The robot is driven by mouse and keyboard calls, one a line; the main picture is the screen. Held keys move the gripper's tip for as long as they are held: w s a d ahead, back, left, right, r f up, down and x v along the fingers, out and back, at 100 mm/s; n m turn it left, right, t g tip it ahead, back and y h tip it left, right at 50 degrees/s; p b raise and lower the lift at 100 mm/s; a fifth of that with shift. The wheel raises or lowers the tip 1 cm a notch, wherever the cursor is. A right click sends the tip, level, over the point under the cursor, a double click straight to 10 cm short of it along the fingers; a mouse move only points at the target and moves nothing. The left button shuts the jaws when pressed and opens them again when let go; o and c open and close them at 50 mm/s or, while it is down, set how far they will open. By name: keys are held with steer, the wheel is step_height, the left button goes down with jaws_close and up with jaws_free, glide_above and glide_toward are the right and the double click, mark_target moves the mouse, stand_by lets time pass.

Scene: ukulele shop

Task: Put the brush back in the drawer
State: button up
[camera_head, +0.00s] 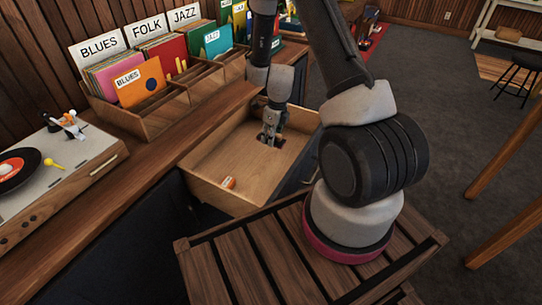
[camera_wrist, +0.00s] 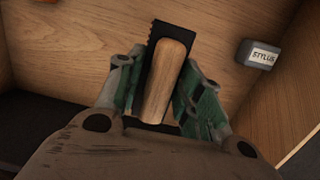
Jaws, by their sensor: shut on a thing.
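The brush (camera_wrist: 168,78) has a rounded wooden top and a black body. In the wrist view it sits between the fingers of my gripper (camera_wrist: 160,92), which is shut on it. In the head view my gripper (camera_head: 269,137) points down inside the open drawer (camera_head: 205,192), toward its back. Only a dark bit of the brush shows there, under the fingers. The drawer is light wood, and its wooden floor shows behind the brush in the wrist view. I cannot tell whether the brush touches the floor.
A small orange item (camera_head: 228,183) lies in the drawer's front left corner. A grey box marked STYLUS (camera_wrist: 257,54) is near a drawer wall. A record player (camera_head: 55,160) and record bins (camera_head: 150,110) stand on the counter. Most of the drawer floor is clear.

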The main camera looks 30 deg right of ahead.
mark_target(270, 157)
step_height(270, 157, down, 8)
steer(key=shift+f, duration=0.15)
steer(key=shift+f, duration=0.1)
steer(key=o, duration=1)
